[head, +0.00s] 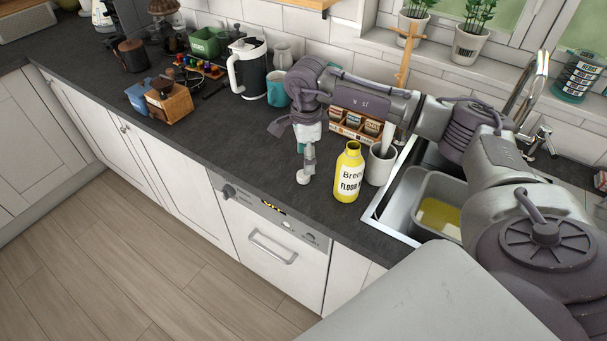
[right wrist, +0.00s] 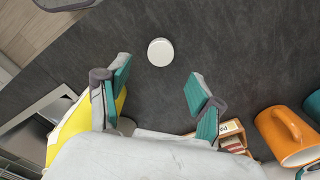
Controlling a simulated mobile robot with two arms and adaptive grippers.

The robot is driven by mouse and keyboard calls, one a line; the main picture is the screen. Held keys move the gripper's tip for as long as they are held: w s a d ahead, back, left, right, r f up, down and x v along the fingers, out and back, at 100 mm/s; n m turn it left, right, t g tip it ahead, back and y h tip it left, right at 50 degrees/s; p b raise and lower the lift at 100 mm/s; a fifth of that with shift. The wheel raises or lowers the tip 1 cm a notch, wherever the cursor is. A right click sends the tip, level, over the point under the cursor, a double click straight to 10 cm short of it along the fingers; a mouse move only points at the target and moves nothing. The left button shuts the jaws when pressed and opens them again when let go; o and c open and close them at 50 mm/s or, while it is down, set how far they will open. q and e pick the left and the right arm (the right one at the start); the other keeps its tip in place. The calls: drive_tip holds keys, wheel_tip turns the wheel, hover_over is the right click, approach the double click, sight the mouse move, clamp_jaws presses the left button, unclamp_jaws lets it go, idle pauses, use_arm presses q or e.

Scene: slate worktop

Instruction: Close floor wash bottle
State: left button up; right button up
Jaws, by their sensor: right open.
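The yellow floor wash bottle (head: 348,178) stands upright on the dark worktop, left of the sink, and its neck shows no cap. Part of it also shows at the left of the right wrist view (right wrist: 62,135), behind one finger. A round white cap (right wrist: 160,52) lies on the worktop; in the head view a small white piece that looks like it (head: 303,178) is left of the bottle. My right gripper (head: 307,157) points down above it. In the wrist view its teal-padded fingers (right wrist: 158,80) are apart and empty, with the cap beyond the tips. My left gripper is out of view.
A white cup (head: 380,166) stands close behind the bottle, beside the sink (head: 408,205). A wooden rack of small packets (head: 355,128) and an orange mug (right wrist: 285,135) are near the gripper.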

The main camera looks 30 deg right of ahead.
sight(304, 177)
drive_tip(key=shift+f+p, duration=0.2)
drive_tip(key=shift+p, duration=0.1)
drive_tip(key=f, duration=0.1)
drive_tip(key=f+p, duration=0.2)
drive_tip(key=shift+a+f, duration=0.3)
drive_tip(key=shift+f, duration=0.6)
drive_tip(key=c, duration=0.8)
